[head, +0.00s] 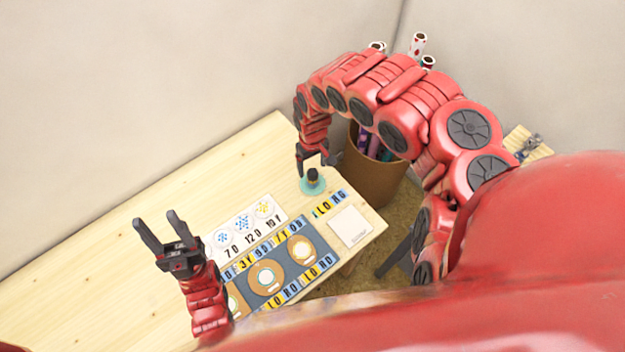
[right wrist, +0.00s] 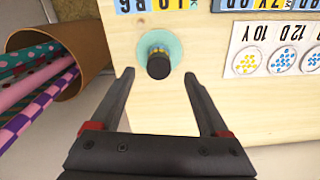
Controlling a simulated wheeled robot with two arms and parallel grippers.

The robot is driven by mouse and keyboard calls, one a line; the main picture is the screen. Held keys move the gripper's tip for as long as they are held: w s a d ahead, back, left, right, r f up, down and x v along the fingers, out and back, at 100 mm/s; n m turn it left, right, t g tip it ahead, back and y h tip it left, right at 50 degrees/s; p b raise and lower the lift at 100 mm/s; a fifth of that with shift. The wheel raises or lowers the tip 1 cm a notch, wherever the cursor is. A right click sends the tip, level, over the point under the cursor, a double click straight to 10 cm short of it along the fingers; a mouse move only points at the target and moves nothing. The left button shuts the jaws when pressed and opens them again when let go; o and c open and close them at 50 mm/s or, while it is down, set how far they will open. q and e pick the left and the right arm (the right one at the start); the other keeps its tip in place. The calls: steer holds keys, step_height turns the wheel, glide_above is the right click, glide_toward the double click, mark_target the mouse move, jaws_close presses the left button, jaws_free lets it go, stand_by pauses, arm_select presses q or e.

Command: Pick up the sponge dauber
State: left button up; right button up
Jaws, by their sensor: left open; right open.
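The sponge dauber (head: 312,176) has a dark upright handle with a yellowish band and stands on a round teal pad at the table's right end. In the right wrist view the dauber (right wrist: 158,64) appears between and just beyond my fingertips. My right gripper (head: 311,160) is open and empty, close beside the dauber; its fingers (right wrist: 159,76) are spread either side of the handle's line. I cannot tell the exact gap or height. My left gripper (head: 155,219) is open and empty, above the table's left part with its fingers pointing up in the picture.
A brown bin (head: 374,174) with rolled patterned paper stands beyond the table's right edge. White cards with dot patterns (head: 243,224), letter strips and a grey tray (head: 283,264) of round pads lie at the front. A pale square (head: 348,226) lies at the corner. The table's left is clear.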

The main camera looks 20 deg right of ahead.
mark_target(313, 172)
steer(key=shift+d+f+p, duration=0.1)
steer(key=shift+f+p, duration=0.3)
steer(key=shift+f, duration=3.05)
steer(key=shift+w, duration=0.1)
jaws_close()
